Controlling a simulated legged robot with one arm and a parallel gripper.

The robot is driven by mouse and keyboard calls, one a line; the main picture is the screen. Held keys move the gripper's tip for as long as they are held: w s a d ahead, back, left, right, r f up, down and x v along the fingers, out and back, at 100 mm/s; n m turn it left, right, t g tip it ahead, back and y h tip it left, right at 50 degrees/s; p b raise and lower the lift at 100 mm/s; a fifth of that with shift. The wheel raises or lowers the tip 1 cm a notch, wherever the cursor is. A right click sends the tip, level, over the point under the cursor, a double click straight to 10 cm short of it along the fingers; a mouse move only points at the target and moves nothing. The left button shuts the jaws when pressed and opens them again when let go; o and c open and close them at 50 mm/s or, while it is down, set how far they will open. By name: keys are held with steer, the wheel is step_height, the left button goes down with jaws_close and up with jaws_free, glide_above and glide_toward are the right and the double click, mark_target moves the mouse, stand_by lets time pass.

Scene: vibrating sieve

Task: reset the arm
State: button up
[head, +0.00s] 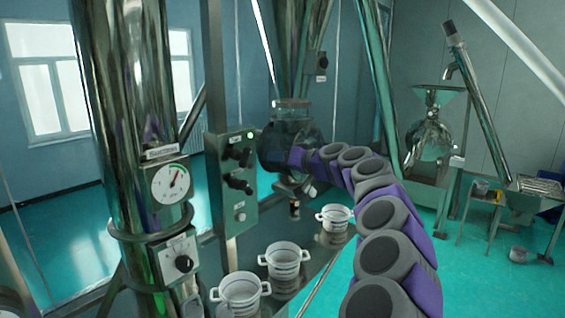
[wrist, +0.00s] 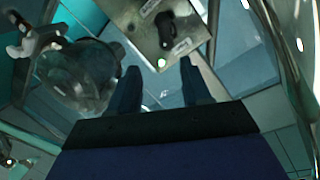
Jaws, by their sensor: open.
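My gripper (wrist: 158,92) shows in the wrist view with its two dark fingers apart and nothing between them. Past the fingers is a grey control panel (wrist: 150,22) with a black knob and a lit green light. In the head view my purple and grey arm reaches up and curves left. Its end is by the round glass vessel (head: 283,148) under the metal hopper; I cannot tell whether it touches. The fingertips are hard to make out there. The glass vessel also shows at the left of the wrist view (wrist: 78,75).
Several white two-handled pots stand on the dark table: one in front (head: 240,292), one in the middle (head: 284,262), one by my arm (head: 335,218). A control box (head: 236,180) and a steel column with a gauge (head: 172,184) stand left.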

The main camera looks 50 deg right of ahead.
steer(key=shift+s+a, duration=0.1)
stand_by(0.6)
steer(key=w+a+f+n+g+y+b, duration=0.1)
steer(key=w+a+n+y, duration=0.15)
steer(key=a, duration=0.75)
steer(key=w+a+f+n+g+y+b, duration=0.1)
steer(key=a+g+y, duration=0.15)
steer(key=a, duration=0.75)
steer(key=s+a+f+n+g+y+b, duration=0.15)
steer(key=s+a+f, duration=0.25)
steer(key=a, duration=0.6)
steer(key=s+a+f+n+g+b, duration=0.1)
steer(key=s+a+f+n+g, duration=0.2)
steer(key=a, duration=0.7)
steer(key=s+a+f+g+h+b, duration=0.1)
steer(key=s+a+f+g, duration=0.25)
steer(key=s+f, duration=0.45)
steer(key=s+a+f+g+h+b, duration=0.1)
steer(key=s+a+f+g, duration=0.1)
steer(key=s+a+f, duration=0.45)
steer(key=s+d+f+g+h+b, duration=0.1)
steer(key=s+d+f+g+h, duration=0.1)
steer(key=s+f, duration=0.4)
steer(key=s+d+f+m+g+h+b, duration=0.1)
steer(key=s+d+f+g+h, duration=0.1)
steer(key=s+f, duration=0.5)
steer(key=s+d, duration=0.1)
steer(key=s, duration=0.4)
steer(key=shift+s+d, duration=0.2)
steer(key=shift+s, duration=0.2)
